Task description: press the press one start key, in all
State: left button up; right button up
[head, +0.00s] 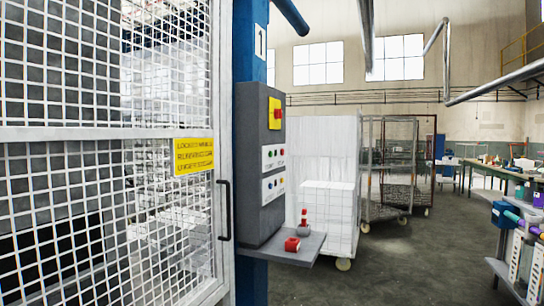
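A blue column (252,30) bears a plate with the number 1 (260,42). A dark grey control box (259,215) is fixed to it. On the box's right-hand face are a red stop knob on a yellow plate (275,113), an upper white key panel (273,157) and a lower white key panel (273,187). Both panels carry small coloured keys, green and red among them on the upper one. Their labels are too small to read, so I cannot tell which is the start key. Neither of my grippers is in view.
A mesh guard door (100,133) with a yellow sign (194,156) and black handle (225,210) fills the left. A small shelf (275,250) under the box holds red items (292,244). Wheeled cages (325,190) stand behind; a loaded rack (515,240) is at right. Floor between is clear.

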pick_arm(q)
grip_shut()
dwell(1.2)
